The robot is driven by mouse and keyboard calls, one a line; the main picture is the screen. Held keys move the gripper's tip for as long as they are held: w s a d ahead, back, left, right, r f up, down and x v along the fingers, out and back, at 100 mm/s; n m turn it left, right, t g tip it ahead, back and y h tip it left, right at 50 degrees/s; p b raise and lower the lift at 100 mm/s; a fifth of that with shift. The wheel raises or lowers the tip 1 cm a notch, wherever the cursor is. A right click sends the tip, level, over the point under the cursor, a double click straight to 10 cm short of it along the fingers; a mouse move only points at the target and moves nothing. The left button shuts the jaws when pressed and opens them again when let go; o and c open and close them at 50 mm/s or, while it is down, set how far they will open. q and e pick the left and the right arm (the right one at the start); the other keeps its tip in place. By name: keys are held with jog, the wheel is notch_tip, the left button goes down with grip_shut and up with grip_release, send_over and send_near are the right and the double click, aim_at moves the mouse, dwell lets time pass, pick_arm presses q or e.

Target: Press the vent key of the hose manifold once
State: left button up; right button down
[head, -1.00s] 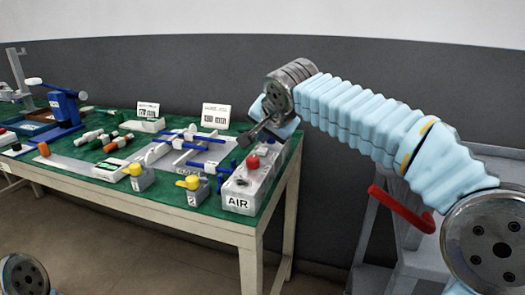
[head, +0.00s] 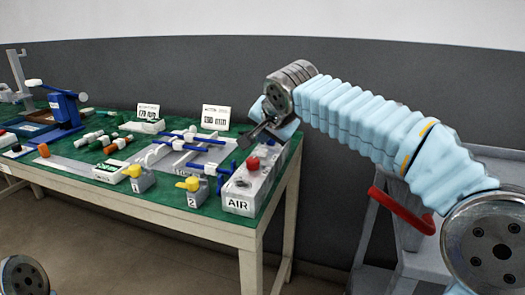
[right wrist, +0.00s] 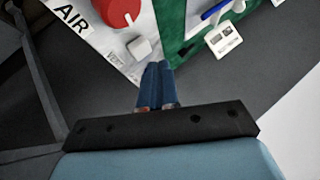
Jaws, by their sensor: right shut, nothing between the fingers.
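The hose manifold is a light grey box marked AIR (head: 238,205) at the right front corner of the green-topped table, with a red knob (head: 253,164) on top. In the right wrist view the red knob (right wrist: 120,10) shows at the top. Beside it is a small pale square key (right wrist: 140,48) next to lettering that seems to read VENT. My right gripper (head: 246,142) is shut and empty near the manifold's far end. In the right wrist view its blue fingertips (right wrist: 158,70) lie just below the key in the picture; I cannot tell the height gap. My left gripper is out of view.
Yellow-handled valves (head: 192,184) stand left of the manifold. A grey cart with a red handle (head: 402,210) stands right of the table, below my right arm.

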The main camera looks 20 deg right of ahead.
aim_at(265, 152)
dwell(0.7)
jog(key=shift+f+b, duration=0.4)
jog(key=shift+b, duration=0.05)
jog(key=shift+f+b, duration=0.45)
jog(key=shift+f, duration=0.05)
dwell(0.4)
jog(key=shift+r, duration=0.1)
jog(key=shift+r+p, duration=0.75)
jog(key=shift+r, duration=0.1)
jog(key=shift+r, duration=0.1)
notch_tip(265, 152, up, 5)
jog(key=p, duration=0.4)
dwell(0.7)
